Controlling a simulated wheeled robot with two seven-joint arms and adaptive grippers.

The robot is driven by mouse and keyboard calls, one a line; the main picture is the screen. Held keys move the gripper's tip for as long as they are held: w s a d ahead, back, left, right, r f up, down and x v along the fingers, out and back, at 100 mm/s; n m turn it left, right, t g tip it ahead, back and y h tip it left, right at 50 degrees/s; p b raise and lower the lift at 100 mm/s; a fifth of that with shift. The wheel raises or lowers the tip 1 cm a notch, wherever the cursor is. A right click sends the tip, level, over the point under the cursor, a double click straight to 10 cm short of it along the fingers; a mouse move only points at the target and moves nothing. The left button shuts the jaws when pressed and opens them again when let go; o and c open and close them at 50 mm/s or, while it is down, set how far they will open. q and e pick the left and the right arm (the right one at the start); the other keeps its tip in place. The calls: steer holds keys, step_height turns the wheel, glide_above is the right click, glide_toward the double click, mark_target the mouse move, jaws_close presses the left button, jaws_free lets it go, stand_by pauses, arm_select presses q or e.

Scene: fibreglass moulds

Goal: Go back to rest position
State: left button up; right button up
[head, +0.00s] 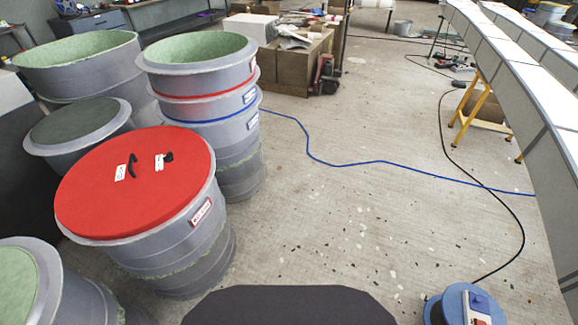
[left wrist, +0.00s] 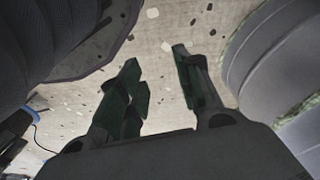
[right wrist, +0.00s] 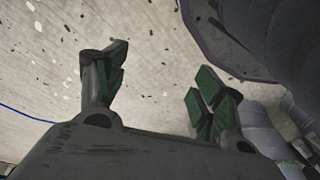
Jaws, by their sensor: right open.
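My left gripper (left wrist: 158,68) shows in the left wrist view with its two dark green-padded fingers apart and nothing between them. Speckled concrete floor lies beyond its tips, and a grey mould wall stands close on its right. My right gripper (right wrist: 160,66) shows in the right wrist view with its fingers wide apart and empty, over bare floor. Neither gripper shows in the head view. A grey mould with a red lid (head: 140,182) stands at the left of the head view, with a black handle and small white labels on top.
More grey moulds with green interiors (head: 200,47) stand around the red-lidded one. A blue cable reel (head: 465,305) lies at the lower right. A blue cable (head: 375,162) crosses the floor. A long white-topped bench (head: 525,75) runs along the right. The middle floor is clear.

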arm_select(q)
steer(key=s+a+p, duration=0.3)
steer(key=s+p, duration=0.6)
steer(key=s+a+r+g+p, duration=0.1)
steer(key=s+a+p, duration=0.2)
steer(key=s+p, duration=0.6)
steer(key=shift+s+a+y, duration=0.3)
steer(key=shift+s+y, duration=0.1)
steer(key=shift+s, duration=0.35)
arm_select(e)
steer(key=s+d, duration=0.3)
steer(key=s, duration=0.6)
steer(key=s+d+r+g, duration=0.1)
steer(key=s+d, duration=0.2)
steer(key=s, duration=0.7)
steer(key=shift+s+d+h, duration=0.25)
steer(key=shift+d+h, duration=0.05)
steer(key=shift+h, duration=0.1)
arm_select(q)
step_height(320, 180, down, 4)
steer(key=b, duration=0.5)
steer(key=shift+f, duration=0.2)
arm_select(e)
step_height(320, 180, down, 4)
steer(key=shift+f, duration=0.2)
